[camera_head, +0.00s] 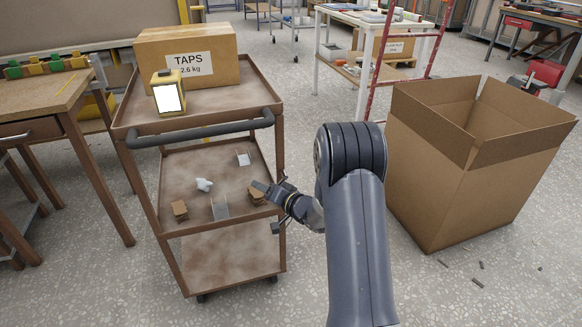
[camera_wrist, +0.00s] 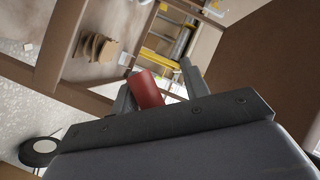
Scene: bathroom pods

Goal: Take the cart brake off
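The brown metal cart (camera_head: 225,262) stands left of centre in the head view, with a dark handle bar (camera_head: 205,132) along its near top edge. My gripper (camera_head: 268,198) is beside its right front post, about level with the middle shelf. In the wrist view my gripper (camera_wrist: 160,85) has its two fingers apart. A red cylindrical piece (camera_wrist: 149,89), perhaps the brake lever, lies between them, close to the left finger. A gap shows before the right finger. Whether it touches is unclear. A cart wheel (camera_wrist: 40,151) shows at lower left. The red piece is not visible in the head view.
A TAPS carton (camera_head: 187,58) and a lit yellow lamp (camera_head: 168,93) stand on the cart's top. Small blocks and fittings lie on its middle shelf. A large open carton (camera_head: 468,170) stands right of my arm. A wooden workbench (camera_head: 40,103) is at left.

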